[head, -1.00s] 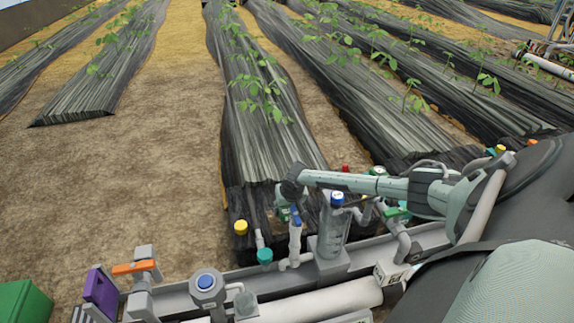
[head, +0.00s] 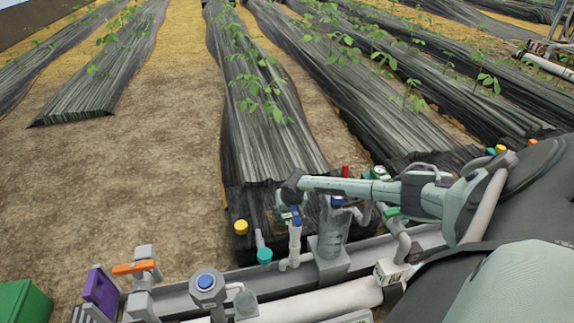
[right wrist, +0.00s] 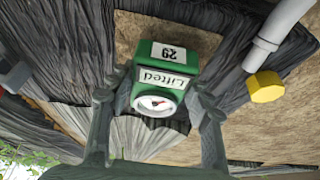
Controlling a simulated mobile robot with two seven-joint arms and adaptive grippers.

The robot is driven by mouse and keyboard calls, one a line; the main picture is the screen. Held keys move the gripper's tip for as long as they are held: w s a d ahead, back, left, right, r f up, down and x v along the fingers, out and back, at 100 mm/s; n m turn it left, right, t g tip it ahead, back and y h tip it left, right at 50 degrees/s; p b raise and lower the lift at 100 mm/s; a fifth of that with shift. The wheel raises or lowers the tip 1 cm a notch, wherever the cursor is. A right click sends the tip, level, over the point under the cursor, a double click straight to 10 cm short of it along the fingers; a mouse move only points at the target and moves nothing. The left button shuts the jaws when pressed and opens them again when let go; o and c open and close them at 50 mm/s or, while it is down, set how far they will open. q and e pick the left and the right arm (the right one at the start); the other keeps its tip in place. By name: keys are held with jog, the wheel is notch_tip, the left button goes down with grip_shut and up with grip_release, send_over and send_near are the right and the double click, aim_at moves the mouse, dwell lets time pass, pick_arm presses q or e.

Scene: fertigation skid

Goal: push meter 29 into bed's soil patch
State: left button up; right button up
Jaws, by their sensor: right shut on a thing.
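The bare brown soil patch (right wrist: 135,32) shows behind the meter, framed by black film. I cannot tell whether the meter's lower end touches the soil. In the head view my right gripper (head: 290,200) is over the bed's near end and mostly hides the meter. My left gripper is out of view.
Open ground (head: 120,200) is at left.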

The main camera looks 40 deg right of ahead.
jog(key=shift+f, duration=0.8)
jog(key=o, duration=1.3)
